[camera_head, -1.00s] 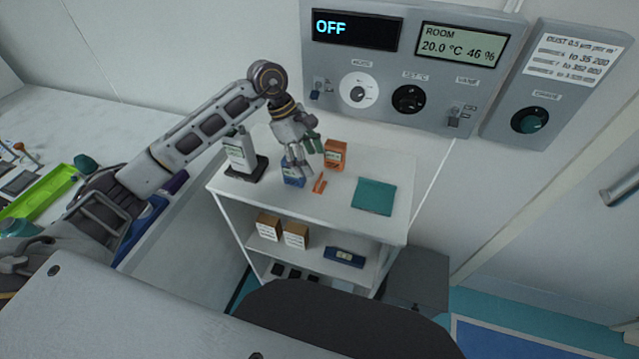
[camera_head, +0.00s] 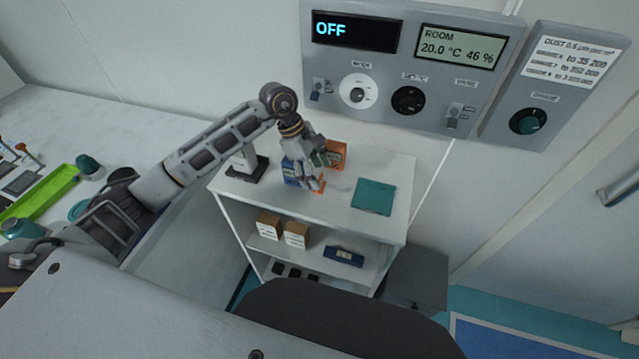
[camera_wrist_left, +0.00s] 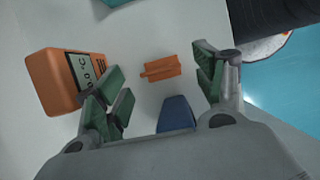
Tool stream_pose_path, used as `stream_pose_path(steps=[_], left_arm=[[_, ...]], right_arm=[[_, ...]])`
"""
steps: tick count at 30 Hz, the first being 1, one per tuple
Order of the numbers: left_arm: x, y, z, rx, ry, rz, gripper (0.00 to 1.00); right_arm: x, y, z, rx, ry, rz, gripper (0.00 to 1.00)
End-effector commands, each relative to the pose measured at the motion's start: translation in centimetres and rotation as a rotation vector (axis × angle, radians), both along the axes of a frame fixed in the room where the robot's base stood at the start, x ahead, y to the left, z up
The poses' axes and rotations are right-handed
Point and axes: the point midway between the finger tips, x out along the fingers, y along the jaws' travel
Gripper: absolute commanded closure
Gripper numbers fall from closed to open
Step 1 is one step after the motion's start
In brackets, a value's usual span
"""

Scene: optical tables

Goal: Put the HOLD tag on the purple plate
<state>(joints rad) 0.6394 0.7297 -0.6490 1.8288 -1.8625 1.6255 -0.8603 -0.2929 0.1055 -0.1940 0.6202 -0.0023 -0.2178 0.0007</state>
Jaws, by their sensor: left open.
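An orange tag (camera_head: 320,186), which looks like the HOLD tag, lies on the top of the white shelf unit; no lettering on it is readable. In the left wrist view the tag (camera_wrist_left: 162,69) lies between the spread fingers. My left gripper (camera_head: 312,184) is open and empty, pointing down just above the tag, with green pads showing in the left wrist view (camera_wrist_left: 158,84). I cannot make out the purple plate in the current views. My right gripper is not in view.
Close around the gripper are an orange meter (camera_head: 336,152), a blue object (camera_head: 290,173) and a white device on a dark base (camera_head: 245,165). A teal book (camera_head: 374,197) lies to the right. At left, a counter (camera_head: 95,118) holds a green tray (camera_head: 45,194).

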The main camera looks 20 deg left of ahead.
Motion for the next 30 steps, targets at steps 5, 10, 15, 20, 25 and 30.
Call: stream_pose_path(steps=[5, 10, 15, 20, 25, 30], left_arm=[[-0.1, -0.8, -1.7, -0.002, 0.002, -0.001, 0.30], [-0.1, -1.2, -2.8, -0.001, 0.001, 0.000, 0.30], [-0.1, -1.2, -2.9, 0.000, 0.000, 0.000, 0.30], [-0.1, -1.2, -2.9, 0.000, 0.000, 0.000, 0.30], [-0.1, -1.2, -2.9, 0.000, 0.000, 0.000, 0.32], [-0.1, -1.2, -2.9, 0.000, 0.000, 0.000, 0.53]], right_arm=[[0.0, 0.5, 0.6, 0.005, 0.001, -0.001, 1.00], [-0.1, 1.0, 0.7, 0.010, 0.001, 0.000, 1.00], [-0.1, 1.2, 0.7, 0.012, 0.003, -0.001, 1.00], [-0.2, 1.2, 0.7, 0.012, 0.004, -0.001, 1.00], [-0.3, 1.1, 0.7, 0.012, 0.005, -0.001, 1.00], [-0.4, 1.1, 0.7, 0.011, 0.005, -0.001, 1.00]])
